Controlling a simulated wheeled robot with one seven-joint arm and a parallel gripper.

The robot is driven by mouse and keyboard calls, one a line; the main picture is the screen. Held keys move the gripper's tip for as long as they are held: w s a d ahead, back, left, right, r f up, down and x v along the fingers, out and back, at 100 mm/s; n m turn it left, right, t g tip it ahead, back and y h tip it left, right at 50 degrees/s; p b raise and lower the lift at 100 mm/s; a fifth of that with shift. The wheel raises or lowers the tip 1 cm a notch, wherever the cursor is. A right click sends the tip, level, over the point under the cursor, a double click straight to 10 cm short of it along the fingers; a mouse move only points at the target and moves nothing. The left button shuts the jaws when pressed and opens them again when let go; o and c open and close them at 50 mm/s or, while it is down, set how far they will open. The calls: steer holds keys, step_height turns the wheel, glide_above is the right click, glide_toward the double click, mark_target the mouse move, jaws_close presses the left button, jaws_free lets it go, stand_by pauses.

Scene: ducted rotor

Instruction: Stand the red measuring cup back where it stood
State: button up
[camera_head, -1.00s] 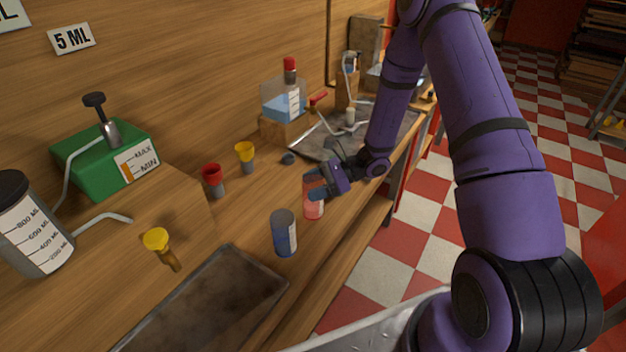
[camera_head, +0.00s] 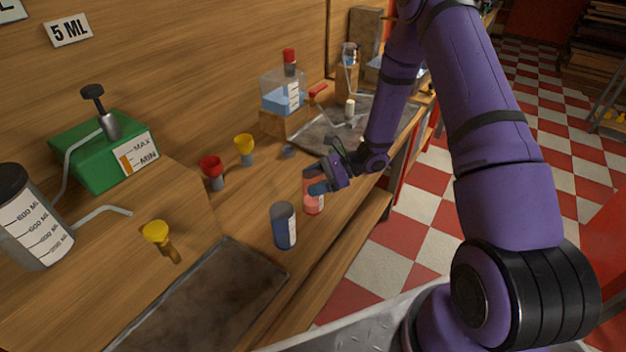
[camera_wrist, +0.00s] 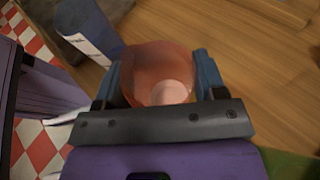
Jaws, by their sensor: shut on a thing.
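The red measuring cup (camera_head: 313,202) is a translucent red cylinder with a pale label, on or just above the wooden bench near its front edge. I cannot tell whether its base touches the wood. My gripper (camera_head: 318,188) is shut on it, reaching in from the right. In the wrist view the red cup (camera_wrist: 158,72) sits between the two blue fingers (camera_wrist: 160,85), and I look into its open top. The fingers hide part of its side in the head view.
A blue measuring cup (camera_head: 284,226) stands close by, nearer the viewer. A dark metal tray (camera_head: 205,305) lies in front of it. Red (camera_head: 211,172) and yellow (camera_head: 244,147) funnel-topped pieces stand behind. Bare wood (camera_head: 240,205) lies left of the cups.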

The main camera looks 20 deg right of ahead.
steer(key=shift+f, duration=0.2)
steer(key=o, duration=1.2)
steer(key=shift+c, duration=0.2)
steer(key=v, duration=1)
steer(key=shift+d, duration=0.35)
steer(key=s+a+r+n+g+h, duration=0.1)
steer(key=s+a+r+n+h, duration=0.2)
steer(key=r, duration=0.4)
steer(key=s+r+n+g+h, duration=0.1)
steer(key=s+r+n, duration=0.25)
steer(key=r, duration=0.45)
steer(key=s+a+r+n+g+h, duration=0.1)
steer(key=s+a+r+n+h, duration=0.2)
steer(key=r, duration=0.4)
steer(key=s+d+r+n+t+h, duration=0.3)
steer(key=s+r+n+t+h, duration=0.3)
steer(key=s+r+n, duration=0.4)
steer(key=s+r, duration=0.4)
steer(key=s, duration=0.4)
steer(key=shift+s+r+h, duration=0.15)
steer(key=shift+r+h, duration=0.2)
steer(key=shift+h, duration=0.05)
